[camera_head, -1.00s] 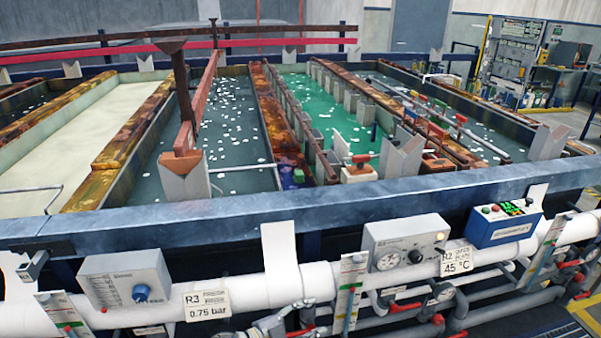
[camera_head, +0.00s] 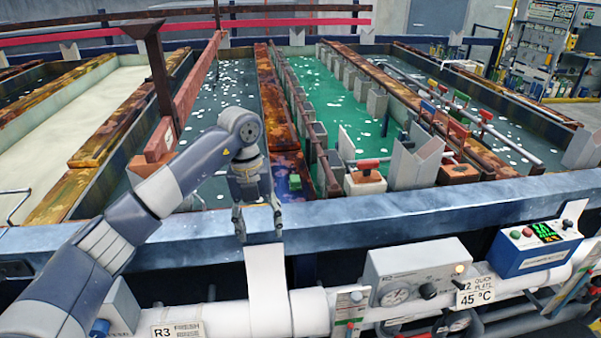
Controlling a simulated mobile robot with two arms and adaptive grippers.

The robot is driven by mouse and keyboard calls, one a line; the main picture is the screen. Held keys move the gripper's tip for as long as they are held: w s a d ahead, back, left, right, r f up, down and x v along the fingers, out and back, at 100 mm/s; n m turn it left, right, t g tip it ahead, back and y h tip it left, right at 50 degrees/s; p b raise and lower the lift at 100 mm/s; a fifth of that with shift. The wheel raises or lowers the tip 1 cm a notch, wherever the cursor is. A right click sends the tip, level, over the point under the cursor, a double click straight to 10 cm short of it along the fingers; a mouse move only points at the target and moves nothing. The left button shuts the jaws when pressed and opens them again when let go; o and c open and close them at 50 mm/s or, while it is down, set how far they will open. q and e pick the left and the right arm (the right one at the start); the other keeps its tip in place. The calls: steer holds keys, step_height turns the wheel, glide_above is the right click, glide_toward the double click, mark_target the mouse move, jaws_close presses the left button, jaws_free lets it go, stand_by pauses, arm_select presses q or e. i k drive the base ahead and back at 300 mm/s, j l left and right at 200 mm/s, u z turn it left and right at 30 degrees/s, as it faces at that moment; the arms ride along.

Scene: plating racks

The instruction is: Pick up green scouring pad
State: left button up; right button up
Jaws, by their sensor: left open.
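A small green piece (camera_head: 295,182), perhaps the scouring pad, lies at the near end of the rusty divider between two tanks, just behind the blue front rail. It is too small to tell for sure. My left gripper (camera_head: 260,226) is open and empty, fingers pointing down, over the front rail. It is left of the green piece and nearer to me, apart from it. My right gripper is not in view.
The blue rail (camera_head: 420,206) runs across the front, with a white pipe (camera_head: 225,318), gauge box (camera_head: 415,270) and control box (camera_head: 535,245) below. A rusty post (camera_head: 157,70) stands left of my gripper. Red-handled blocks (camera_head: 367,176) stand at right.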

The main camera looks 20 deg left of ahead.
mark_target(294, 182)
steer(key=i, duration=1.1)
